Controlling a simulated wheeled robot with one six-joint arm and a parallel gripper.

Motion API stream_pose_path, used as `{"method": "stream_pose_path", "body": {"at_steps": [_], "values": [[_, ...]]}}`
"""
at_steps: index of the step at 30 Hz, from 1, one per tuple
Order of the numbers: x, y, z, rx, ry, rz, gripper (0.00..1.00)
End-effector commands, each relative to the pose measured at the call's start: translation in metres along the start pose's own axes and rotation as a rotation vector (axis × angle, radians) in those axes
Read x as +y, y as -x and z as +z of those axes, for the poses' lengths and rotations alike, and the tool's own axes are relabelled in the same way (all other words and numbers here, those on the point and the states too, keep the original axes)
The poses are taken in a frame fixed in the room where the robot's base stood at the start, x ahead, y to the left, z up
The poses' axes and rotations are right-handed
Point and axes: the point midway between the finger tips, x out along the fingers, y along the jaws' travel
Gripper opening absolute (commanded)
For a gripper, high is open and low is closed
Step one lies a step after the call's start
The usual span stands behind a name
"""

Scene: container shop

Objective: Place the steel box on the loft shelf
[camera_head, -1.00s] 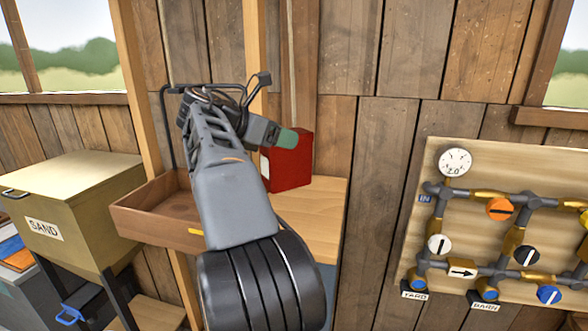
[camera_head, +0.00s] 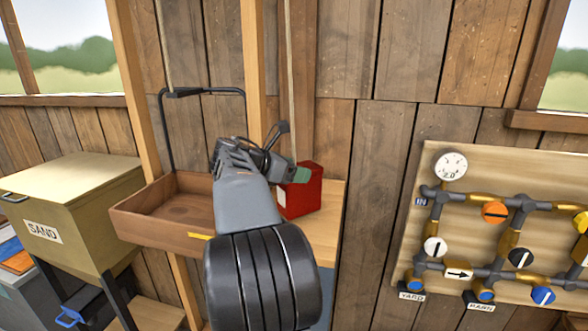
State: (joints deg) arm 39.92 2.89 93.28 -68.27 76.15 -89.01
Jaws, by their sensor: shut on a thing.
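A red box (camera_head: 304,194) with a pale label on its left side is at the centre, upright over a light wooden surface (camera_head: 328,225). I cannot tell whether its base touches that surface. It is the only box at my gripper; its material does not show clearly. My gripper (camera_head: 297,174) is shut on the box at its upper left, with a green fingertip against it. The other finger is hidden. My forearm covers the left part of the wooden surface. I cannot tell which surface is the loft shelf.
A brown wooden tray (camera_head: 130,219) with a black frame handle is left of my arm, beside upright posts. A bin marked SAND (camera_head: 70,190) stands further left. A pipe panel (camera_head: 425,185) with a gauge and valves is on the right wall.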

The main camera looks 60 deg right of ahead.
Motion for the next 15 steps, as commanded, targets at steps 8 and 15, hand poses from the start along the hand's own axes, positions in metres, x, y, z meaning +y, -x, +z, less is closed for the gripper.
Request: {"method": "stream_pose_path", "body": {"at_steps": [8, 15], "values": [[0.0, 0.0003, 0.0005, -0.002, -0.003, 0.002, 0.0], [0.0002, -0.0013, -0.0035, 0.0, -0.001, 0.001, 0.77]]}}
